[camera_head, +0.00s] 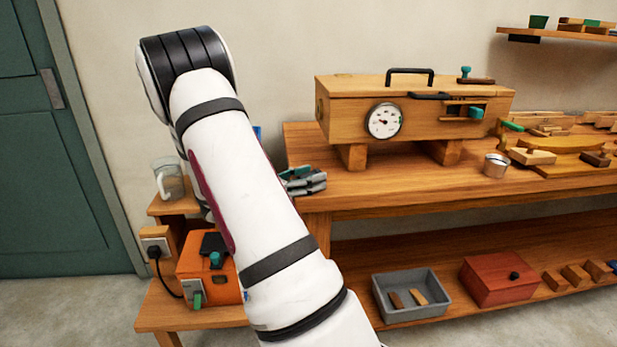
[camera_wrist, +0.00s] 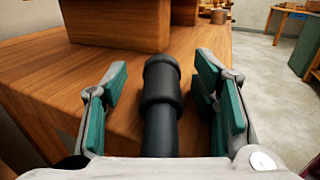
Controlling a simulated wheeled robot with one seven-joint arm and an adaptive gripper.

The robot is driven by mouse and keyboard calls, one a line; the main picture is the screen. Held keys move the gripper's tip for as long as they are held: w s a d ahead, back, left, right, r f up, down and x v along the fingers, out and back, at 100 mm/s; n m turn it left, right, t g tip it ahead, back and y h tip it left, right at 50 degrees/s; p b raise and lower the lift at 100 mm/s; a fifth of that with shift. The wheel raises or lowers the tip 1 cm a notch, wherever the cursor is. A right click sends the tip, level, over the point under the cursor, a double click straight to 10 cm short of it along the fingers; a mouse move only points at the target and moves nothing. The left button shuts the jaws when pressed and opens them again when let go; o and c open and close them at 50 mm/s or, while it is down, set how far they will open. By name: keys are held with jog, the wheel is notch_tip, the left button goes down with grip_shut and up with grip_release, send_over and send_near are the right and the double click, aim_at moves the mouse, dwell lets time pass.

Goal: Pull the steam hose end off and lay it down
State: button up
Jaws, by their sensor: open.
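The steam hose end, a black ribbed cylinder (camera_wrist: 162,82), shows in the wrist view over the wooden bench top. It lies between the green-padded fingers of my gripper (camera_wrist: 163,76), with a gap on each side. I cannot tell whether it rests on the wood. In the head view my gripper (camera_head: 304,181) is at the bench's left end, partly behind my arm, and the hose end cannot be made out there. The wooden steam box (camera_head: 345,112) with a round gauge (camera_head: 384,121) stands on blocks just behind. No hose is seen on its visible sides.
The bench (camera_head: 400,185) carries a metal cup (camera_head: 496,165) and wooden pieces at right. An orange unit (camera_head: 205,278) and a glass jug (camera_head: 168,180) stand left, partly behind my arm. A grey tray (camera_head: 410,310) and red box (camera_head: 500,278) sit on the lower shelf.

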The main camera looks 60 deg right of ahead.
jog(key=v, duration=1.2)
jog(key=shift+s, duration=0.1)
jog(key=s+a+r+m+t+y, duration=0.35)
jog(key=s+a+m+y, duration=0.35)
jog(key=s+a, duration=0.7)
jog(key=s+a+r+m+t+y, duration=0.3)
jog(key=s+a+m+t+y, duration=0.25)
jog(key=s+a+y, duration=0.8)
notch_tip(320, 180, up, 20)
jog(key=w+a+t+h+p, duration=0.1)
jog(key=a+t+h+p, duration=0.1)
jog(key=p, duration=1.6)
jog(key=shift+w+a+t+h+p, duration=0.35)
jog(key=shift+t+h, duration=0.35)
jog(key=shift+h, duration=0.55)
